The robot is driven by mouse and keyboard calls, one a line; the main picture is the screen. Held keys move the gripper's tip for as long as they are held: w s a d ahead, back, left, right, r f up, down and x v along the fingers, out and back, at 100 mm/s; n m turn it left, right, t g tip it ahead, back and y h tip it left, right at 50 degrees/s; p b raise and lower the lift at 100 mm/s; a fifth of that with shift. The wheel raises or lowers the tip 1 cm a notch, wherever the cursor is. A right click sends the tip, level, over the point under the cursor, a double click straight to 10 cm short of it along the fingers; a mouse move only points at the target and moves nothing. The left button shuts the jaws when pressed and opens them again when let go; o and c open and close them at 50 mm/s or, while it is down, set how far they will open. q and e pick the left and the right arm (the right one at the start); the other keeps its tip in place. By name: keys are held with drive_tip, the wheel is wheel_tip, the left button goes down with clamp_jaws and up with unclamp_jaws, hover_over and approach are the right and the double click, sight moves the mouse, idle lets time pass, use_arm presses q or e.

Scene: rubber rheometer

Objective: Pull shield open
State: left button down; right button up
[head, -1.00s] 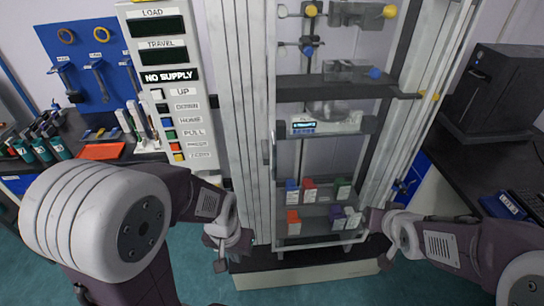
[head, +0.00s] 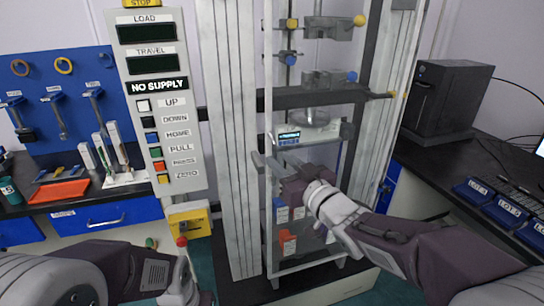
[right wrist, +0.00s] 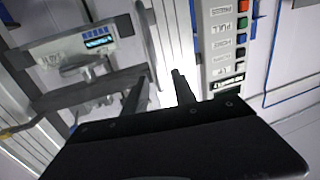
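The shield (head: 268,228) is a clear, thin-framed panel across the front of the test machine and looks closed. A grey upright handle stood at its left edge earlier; now my right gripper (head: 268,164) largely covers that spot. My right gripper reaches in from the right, with its fingertips at the shield's left edge. In the right wrist view its two dark fingers (right wrist: 157,88) are apart, with a pale upright bar beyond and partly between them; I cannot tell whether they touch it. My left gripper (head: 182,292) is low at the bottom edge, partly cut off.
Small coloured boxes (head: 288,240) sit behind the shield. A dark bench (head: 455,170) with a black cabinet (head: 445,100) is at the right.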

sight(275, 154)
drive_tip(key=x, duration=0.4)
drive_tip(key=shift+w+d+f, duration=0.15)
drive_tip(key=shift+w, duration=0.3)
clamp_jaws()
idle(1.0)
